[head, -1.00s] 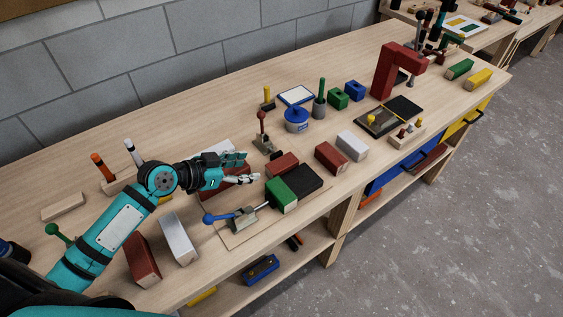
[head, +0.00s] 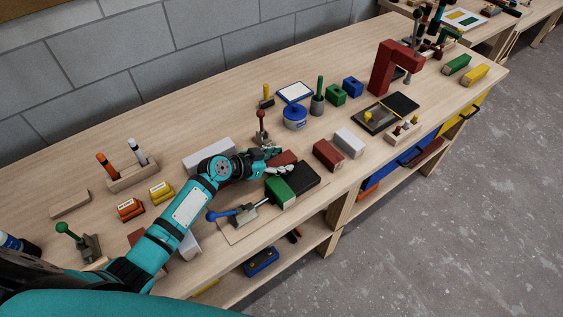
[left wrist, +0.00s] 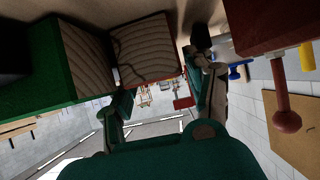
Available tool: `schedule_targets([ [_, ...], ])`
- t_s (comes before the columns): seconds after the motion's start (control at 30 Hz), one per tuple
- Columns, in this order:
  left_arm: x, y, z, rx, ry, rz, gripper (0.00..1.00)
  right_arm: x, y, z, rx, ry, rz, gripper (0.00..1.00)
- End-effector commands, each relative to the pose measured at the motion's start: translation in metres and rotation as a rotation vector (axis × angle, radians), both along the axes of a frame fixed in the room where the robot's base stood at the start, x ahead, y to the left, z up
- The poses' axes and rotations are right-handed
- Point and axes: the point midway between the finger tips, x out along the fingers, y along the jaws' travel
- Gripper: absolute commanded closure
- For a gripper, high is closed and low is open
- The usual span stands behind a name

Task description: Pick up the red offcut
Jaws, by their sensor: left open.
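The red offcut (head: 284,157) is a short red block lying on the workbench, just beyond my left gripper (head: 280,162) in the head view. The gripper is open, its fingertips close to the block and partly covering it. In the left wrist view the block's bare wood end (left wrist: 146,50) shows ahead of and between the open fingers (left wrist: 163,80). I cannot tell whether either finger touches it. A green block (head: 281,192) sits close by on the near side, and in the left wrist view its green side (left wrist: 30,90) is left of the red block. My right gripper is not in view.
A black plate (head: 303,178) lies beside the green block. A blue-handled clamp (head: 232,215) is nearer the edge. A red-knobbed clamp (head: 261,125) stands behind. Another red block (head: 328,155) and a white block (head: 349,142) lie to the right. A white block (head: 205,156) is behind my arm.

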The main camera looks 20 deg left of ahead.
Motion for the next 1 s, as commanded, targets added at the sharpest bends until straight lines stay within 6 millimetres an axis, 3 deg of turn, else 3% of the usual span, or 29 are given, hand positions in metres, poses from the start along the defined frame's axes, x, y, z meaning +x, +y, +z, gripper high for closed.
schedule_targets([
  [0.17, 0.0, 0.0, -0.001, 0.0, 0.0, 0.0, 0.45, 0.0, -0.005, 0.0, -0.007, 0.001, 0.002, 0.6],
  [0.5, 0.0, 0.001, 0.0, 0.001, 0.0, 0.001, 0.9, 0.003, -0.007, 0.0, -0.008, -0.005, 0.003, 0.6],
  [0.77, 0.0, 0.001, 0.002, 0.002, -0.001, 0.0, 0.91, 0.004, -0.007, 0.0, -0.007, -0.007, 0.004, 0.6],
  [1.0, 0.001, 0.001, 0.037, 0.003, -0.009, -0.002, 0.91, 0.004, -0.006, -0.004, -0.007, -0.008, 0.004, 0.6],
])
